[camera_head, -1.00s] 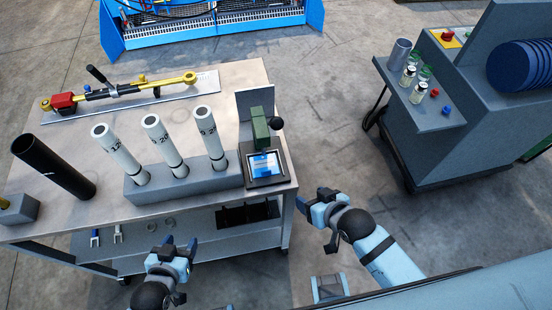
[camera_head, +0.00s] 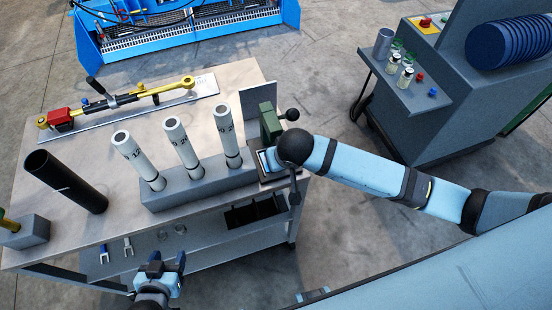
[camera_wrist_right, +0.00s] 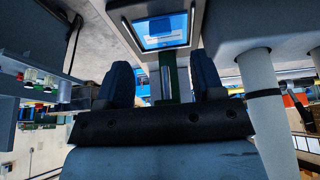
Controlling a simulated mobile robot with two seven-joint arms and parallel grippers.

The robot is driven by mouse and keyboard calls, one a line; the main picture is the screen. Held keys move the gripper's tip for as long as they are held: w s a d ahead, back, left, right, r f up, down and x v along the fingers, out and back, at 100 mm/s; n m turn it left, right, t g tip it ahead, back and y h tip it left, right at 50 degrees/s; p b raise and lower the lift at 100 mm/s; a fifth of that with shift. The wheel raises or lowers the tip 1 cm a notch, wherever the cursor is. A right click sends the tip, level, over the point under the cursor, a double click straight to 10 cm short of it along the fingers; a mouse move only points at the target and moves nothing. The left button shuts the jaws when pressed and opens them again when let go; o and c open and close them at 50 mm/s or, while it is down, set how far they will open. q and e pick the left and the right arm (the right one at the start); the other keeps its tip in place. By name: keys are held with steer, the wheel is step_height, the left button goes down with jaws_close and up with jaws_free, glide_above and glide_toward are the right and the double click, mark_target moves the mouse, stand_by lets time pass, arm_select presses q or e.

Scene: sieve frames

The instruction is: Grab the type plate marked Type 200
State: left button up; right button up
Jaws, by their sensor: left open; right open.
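No plate with a readable Type 200 mark shows. A dark slotted rack (camera_head: 255,212) lies on the bench's lower shelf, its contents unreadable. A green hand press (camera_head: 269,122) stands at the bench's right end beside a small screen, partly covered by my right arm. My right gripper shows in the right wrist view (camera_wrist_right: 162,82), its two dark fingers apart and empty. The lit screen (camera_wrist_right: 166,30) and a green post (camera_wrist_right: 177,75) are beyond them. In the head view my right arm hides most of that gripper. My left gripper (camera_head: 168,264) is open and empty at the bench's front.
Three white marked tubes stand in a grey block (camera_head: 200,184) on the bench (camera_head: 110,220). A black tube (camera_head: 66,182) and a yellow-red linkage (camera_head: 120,98) are further left. Two small forks and rings lie on the lower shelf. A grey cart (camera_head: 430,110) stands right, across open floor.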

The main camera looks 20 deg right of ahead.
steer(key=x, duration=0.5)
steer(key=p+x, duration=0.1)
steer(key=x, duration=0.2)
steer(key=shift+w+r, duration=0.1)
steer(key=shift+w, duration=0.15)
jaws_close()
